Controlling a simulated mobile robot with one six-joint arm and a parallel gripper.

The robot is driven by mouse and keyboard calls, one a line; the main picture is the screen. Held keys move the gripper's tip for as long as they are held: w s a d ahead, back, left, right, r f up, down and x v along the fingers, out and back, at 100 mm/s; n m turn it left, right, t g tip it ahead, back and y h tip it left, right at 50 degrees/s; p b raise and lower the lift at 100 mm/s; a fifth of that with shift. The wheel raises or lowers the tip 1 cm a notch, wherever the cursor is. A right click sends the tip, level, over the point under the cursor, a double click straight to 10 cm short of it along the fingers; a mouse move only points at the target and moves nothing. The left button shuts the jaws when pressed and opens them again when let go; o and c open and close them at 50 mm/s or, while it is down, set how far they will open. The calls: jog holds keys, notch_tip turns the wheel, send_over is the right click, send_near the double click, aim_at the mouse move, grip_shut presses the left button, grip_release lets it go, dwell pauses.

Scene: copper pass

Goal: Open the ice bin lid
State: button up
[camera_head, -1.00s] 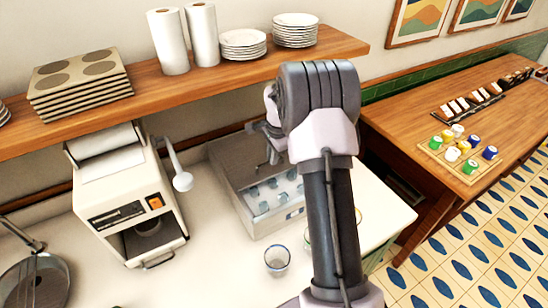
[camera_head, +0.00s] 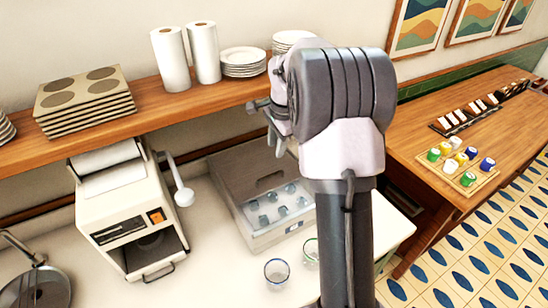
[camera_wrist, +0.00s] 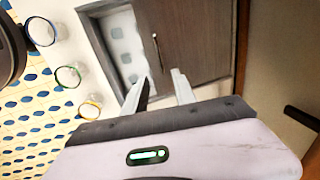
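The ice bin (camera_head: 262,236) is a grey box on the white counter, with ice cubes (camera_head: 278,206) showing in its front part. Its lid (camera_head: 240,168), with a dark slot, covers the back part. In the wrist view the lid is a brown panel (camera_wrist: 195,40) beside the pale strip of ice (camera_wrist: 124,48). My gripper (camera_wrist: 160,78) is open and empty, its two fingers apart in front of the lid. In the head view my gripper (camera_head: 274,140) is above the back of the bin, partly hidden by my arm, and appears clear of the lid.
Glasses (camera_head: 277,272) stand on the counter in front of the bin; three show in the wrist view (camera_wrist: 68,76). A white machine (camera_head: 128,215) stands left of the bin. A wooden shelf (camera_head: 215,98) with plates and paper rolls runs above and behind.

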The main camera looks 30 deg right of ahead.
jog(key=r, duration=0.4)
jog(key=shift+s, duration=0.4)
